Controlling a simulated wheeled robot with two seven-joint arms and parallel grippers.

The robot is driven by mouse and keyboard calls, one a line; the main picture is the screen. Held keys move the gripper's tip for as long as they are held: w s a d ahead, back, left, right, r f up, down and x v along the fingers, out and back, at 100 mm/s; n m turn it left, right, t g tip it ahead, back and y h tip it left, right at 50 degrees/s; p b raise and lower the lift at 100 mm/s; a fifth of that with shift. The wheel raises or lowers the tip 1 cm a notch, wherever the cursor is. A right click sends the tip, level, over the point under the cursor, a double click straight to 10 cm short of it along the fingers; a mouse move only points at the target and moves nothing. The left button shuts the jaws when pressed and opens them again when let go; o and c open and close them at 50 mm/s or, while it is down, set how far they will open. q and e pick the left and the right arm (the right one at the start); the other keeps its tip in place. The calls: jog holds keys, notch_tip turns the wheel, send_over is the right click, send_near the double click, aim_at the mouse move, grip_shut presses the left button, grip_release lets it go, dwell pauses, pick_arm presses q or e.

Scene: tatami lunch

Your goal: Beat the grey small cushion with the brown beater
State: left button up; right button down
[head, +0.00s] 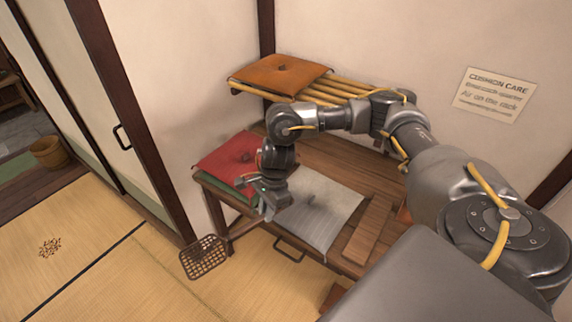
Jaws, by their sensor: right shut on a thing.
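The grey small cushion (325,212) lies flat on the low wooden table, with a small dent or button in its middle. My right gripper (266,208) is over the cushion's left edge, pointing down, and is shut on the brown beater (203,257). The beater's lattice head hangs out past the table's front left corner, over the tatami, apart from the cushion. Its grip is mostly hidden by the gripper. Part of the cushion's left side is hidden by my right arm. My left gripper is not in view.
A red cushion (232,156) rests on a green one (222,184) at the table's left. An orange cushion (279,74) lies on a bamboo rack (345,88) behind. A wooden board (369,230) lies right of the grey cushion.

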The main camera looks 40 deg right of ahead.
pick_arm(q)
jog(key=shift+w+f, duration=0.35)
pick_arm(e)
jog(key=w+d+r+m+h, duration=0.1)
jog(key=w+d+m, duration=0.3)
jog(key=m, duration=1.1)
jog(key=w+d+r+m+h, duration=0.1)
jog(key=w+d+r+m, duration=0.2)
jog(key=d+m, duration=0.5)
jog(key=w+m, duration=0.1)
jog(key=m, duration=0.7)
jog(key=shift+d, duration=0.2)
pick_arm(q)
jog(key=shift+b, duration=0.3)
